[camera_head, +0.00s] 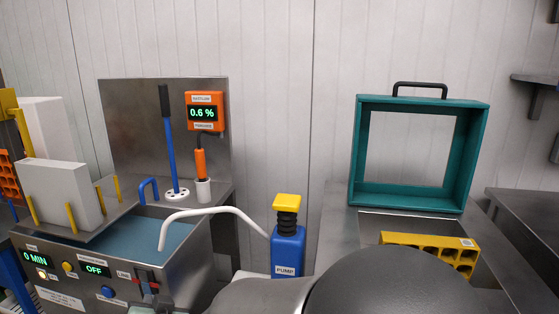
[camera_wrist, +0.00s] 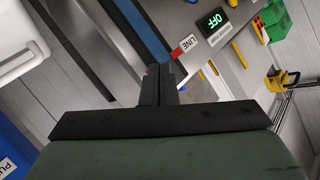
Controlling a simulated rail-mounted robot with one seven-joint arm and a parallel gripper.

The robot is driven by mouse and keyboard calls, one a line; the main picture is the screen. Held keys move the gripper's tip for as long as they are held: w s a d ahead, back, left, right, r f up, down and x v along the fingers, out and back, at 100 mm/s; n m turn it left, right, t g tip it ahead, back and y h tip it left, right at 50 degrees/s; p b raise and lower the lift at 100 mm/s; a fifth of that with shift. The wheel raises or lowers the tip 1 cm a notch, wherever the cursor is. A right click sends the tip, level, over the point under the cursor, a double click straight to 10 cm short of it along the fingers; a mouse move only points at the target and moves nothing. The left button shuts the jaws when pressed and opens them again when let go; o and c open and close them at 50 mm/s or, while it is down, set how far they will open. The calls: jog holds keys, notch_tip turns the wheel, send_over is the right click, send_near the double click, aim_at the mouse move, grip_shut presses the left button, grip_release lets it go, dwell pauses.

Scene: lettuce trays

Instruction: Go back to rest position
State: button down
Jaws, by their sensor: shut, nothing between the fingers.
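My gripper (camera_wrist: 163,85) shows in the wrist view with its two black fingers pressed together and nothing between them. It points toward the front panel of a steel tank, near a label reading LINE and a green OFF display (camera_wrist: 212,22). In the head view, a dark grey rounded part of my arm fills the bottom right.
The steel tank (camera_head: 190,262) with blue liquid stands at the left. A blue pump (camera_head: 287,252) with a yellow top and white hose stands mid-frame. A teal frame (camera_head: 478,150) stands upright on the right bench, behind a yellow tray (camera_head: 430,243). A wall shelf (camera_head: 535,79) is far right.

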jog(key=d+r+n+g+h+p, duration=0.1)
jog(key=d+r+g+h+p, duration=0.2)
jog(key=d, duration=0.6)
jog(key=d+r+g+h+p, duration=0.1)
jog(key=d+r+p, duration=0.4)
jog(key=d, duration=0.5)
jog(key=s+d+r+g+h+p, duration=0.2)
jog(key=s+d+g+p, duration=0.1)
jog(key=s+d, duration=0.5)
jog(key=s+d+r+m+g+h+p, duration=0.1)
jog(key=s+d+g+p, duration=0.3)
jog(key=s+d, duration=0.4)
jog(key=d+r+h+p, duration=0.1)
jog(key=d, duration=0.4)
jog(key=shift+d+r+p, duration=0.15)
jog(key=shift+r+p, duration=0.1)
jog(key=shift+p, duration=0.15)
